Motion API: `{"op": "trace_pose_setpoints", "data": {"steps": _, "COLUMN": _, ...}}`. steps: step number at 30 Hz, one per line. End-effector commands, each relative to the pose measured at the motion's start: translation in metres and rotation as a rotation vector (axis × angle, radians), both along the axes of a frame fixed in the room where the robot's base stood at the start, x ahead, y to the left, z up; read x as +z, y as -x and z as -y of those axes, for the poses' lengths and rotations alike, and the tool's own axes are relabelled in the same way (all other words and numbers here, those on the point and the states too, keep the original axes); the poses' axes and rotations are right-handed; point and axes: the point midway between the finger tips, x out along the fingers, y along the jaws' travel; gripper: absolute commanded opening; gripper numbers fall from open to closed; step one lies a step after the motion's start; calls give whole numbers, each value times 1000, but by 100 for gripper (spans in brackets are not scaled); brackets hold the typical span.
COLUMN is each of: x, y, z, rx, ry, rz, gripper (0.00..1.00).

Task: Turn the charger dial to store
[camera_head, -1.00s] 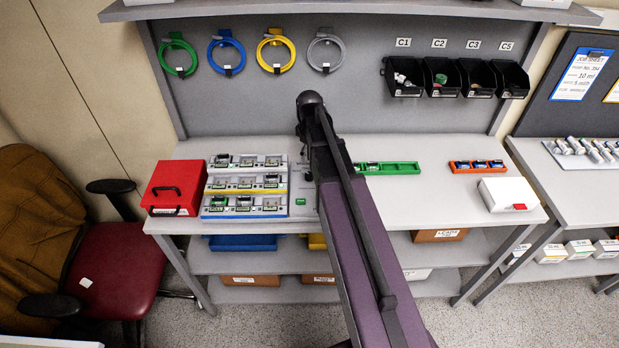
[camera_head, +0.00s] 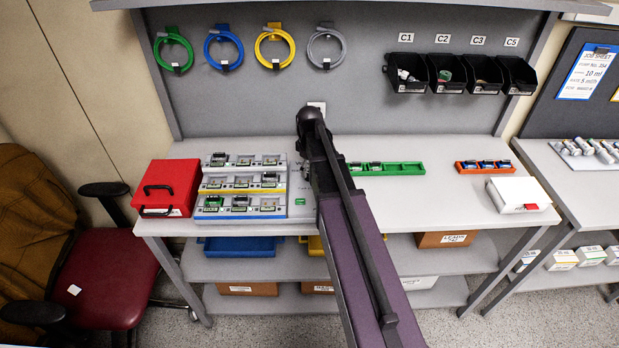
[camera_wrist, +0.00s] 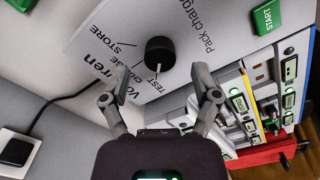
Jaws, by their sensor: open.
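The charger dial (camera_wrist: 160,53) is a round black knob on the charger's pale panel (camera_wrist: 185,22), printed "Pack charger". The labels STORE (camera_wrist: 104,39), CHARGE and TEST stand around the knob; CHARGE is partly hidden by a finger. A short white mark at the knob's lower edge faces the TEST side. My gripper (camera_wrist: 158,82) is open and empty, its fingertips to either side and just short of the knob, with no contact visible. In the head view the charger (camera_head: 299,208) stands on the bench, and my arm hides the dial and the gripper.
A black cable and socket (camera_wrist: 16,150) are at left. The red case (camera_head: 168,186) stands left of the charger; a green tray (camera_head: 405,168) is to the right.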

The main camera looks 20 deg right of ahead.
Motion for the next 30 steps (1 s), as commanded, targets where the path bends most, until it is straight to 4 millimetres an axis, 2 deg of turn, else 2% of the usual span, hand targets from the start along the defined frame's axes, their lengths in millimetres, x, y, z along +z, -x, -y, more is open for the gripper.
{"op": "trace_pose_setpoints", "data": {"steps": 1, "x": -8, "y": 0, "z": 0, "rx": 0, "ry": 0, "rz": 0, "gripper": 79}}
{"op": "trace_pose_setpoints", "data": {"steps": 9, "x": -21, "y": 0, "z": 0, "rx": 0, "ry": 0, "rz": 0, "gripper": 79}}
{"op": "trace_pose_setpoints", "data": {"steps": 24, "x": -23, "y": 0, "z": 0, "rx": 0, "ry": 0, "rz": 0, "gripper": 79}}
{"op": "trace_pose_setpoints", "data": {"steps": 30, "x": -23, "y": 0, "z": 0, "rx": 0, "ry": 0, "rz": 0, "gripper": 20}}
